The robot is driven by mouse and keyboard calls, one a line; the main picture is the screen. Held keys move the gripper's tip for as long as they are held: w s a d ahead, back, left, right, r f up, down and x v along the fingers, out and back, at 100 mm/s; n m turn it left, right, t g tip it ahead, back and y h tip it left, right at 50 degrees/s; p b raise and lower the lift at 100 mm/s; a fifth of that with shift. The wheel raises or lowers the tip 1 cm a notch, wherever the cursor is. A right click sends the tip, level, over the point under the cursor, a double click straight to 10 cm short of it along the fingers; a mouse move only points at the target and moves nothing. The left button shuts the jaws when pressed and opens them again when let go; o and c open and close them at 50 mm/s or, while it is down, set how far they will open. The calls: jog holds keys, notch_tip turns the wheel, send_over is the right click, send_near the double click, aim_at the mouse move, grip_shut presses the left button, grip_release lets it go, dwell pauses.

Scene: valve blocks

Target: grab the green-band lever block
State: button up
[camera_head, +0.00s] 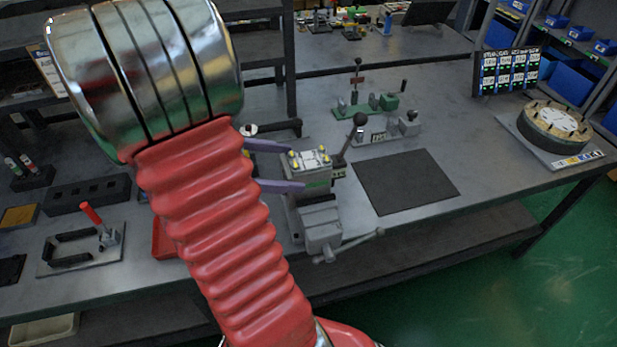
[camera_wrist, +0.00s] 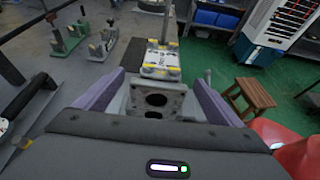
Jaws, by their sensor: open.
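The green-band lever block (camera_head: 318,177) has a pale top with yellow corner fittings, a green band on its side and a black-knobbed lever (camera_head: 347,138). It stands upright at the grey vise (camera_head: 318,222). My gripper (camera_head: 297,168) has purple fingers and is open, pointing at the block from the left. In the wrist view the block (camera_wrist: 162,58) shows just beyond and between the fingertips of my gripper (camera_wrist: 160,78). I cannot tell whether a finger touches it. A grey part with two dark holes (camera_wrist: 155,98) lies between the fingers; the block's lower part is hidden.
Behind stand a green lever fixture (camera_head: 372,104) and a grey fixture (camera_head: 385,131). A black mat (camera_head: 405,182) lies bare to the right. The vise handle (camera_head: 350,246) sticks out at the bench's front. A red-handled clamp (camera_head: 103,229) is at left.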

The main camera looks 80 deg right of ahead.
aim_at(308, 166)
jog(key=shift+s+d+f, duration=0.2)
jog(key=shift+s+d, duration=0.05)
jog(key=shift+s, duration=0.2)
jog(key=shift+x, duration=2.6)
jog(key=c, duration=2.1)
jog(key=shift+w+d+r, duration=0.1)
jog(key=shift+c, duration=0.3)
jog(key=shift+r, duration=0.15)
